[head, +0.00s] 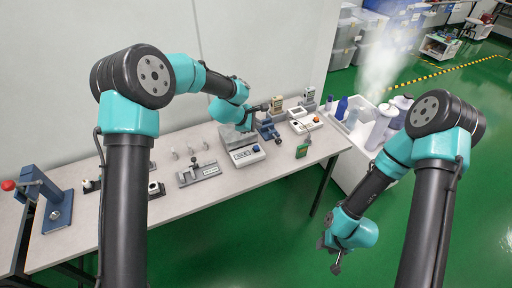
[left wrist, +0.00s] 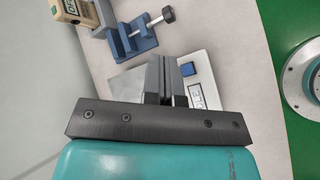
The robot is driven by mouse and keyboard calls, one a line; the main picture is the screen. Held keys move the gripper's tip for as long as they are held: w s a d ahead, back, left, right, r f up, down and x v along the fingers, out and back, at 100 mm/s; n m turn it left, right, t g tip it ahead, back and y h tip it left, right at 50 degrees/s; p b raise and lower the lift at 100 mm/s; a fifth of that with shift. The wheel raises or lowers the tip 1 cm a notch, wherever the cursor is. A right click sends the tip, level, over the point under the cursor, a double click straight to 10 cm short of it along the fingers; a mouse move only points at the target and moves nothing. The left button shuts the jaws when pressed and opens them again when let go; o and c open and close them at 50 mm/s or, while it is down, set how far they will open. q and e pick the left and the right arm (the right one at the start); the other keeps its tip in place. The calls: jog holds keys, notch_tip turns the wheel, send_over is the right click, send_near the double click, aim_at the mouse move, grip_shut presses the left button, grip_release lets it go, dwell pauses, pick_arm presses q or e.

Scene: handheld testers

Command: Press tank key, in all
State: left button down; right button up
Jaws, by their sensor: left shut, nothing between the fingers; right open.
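My left gripper (head: 241,127) is shut and empty, just above a white bench device (head: 250,156) with a metal plate. In the left wrist view the closed fingertips (left wrist: 166,68) overlap the device (left wrist: 203,72), beside its blue key (left wrist: 188,69) and small display (left wrist: 204,95); I cannot tell whether they touch it. A beige handheld tester (head: 277,104) stands behind, and another (head: 309,97) stands further right. A green handheld unit (head: 302,151) is at the table's front edge. I cannot make out a key marked tank. My right gripper (head: 334,256) is open and empty, off the table above the floor.
A blue vise (head: 267,130) stands close right of my left gripper. A white box with an orange-red button (head: 313,120) is further right. A grey fixture (head: 198,174) and small pegs are left. A blue press (head: 57,207) is far left. A bottle bin (head: 352,128) adjoins the table.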

aim_at(257, 148)
pick_arm(q)
jog(key=shift+f, duration=0.1)
jog(key=shift+f, duration=4.35)
jog(key=shift+f, duration=0.1)
jog(key=shift+f, duration=0.3)
jog(key=shift+f, duration=0.5)
jog(key=shift+r, duration=0.95)
jog(key=shift+r, duration=2.5)
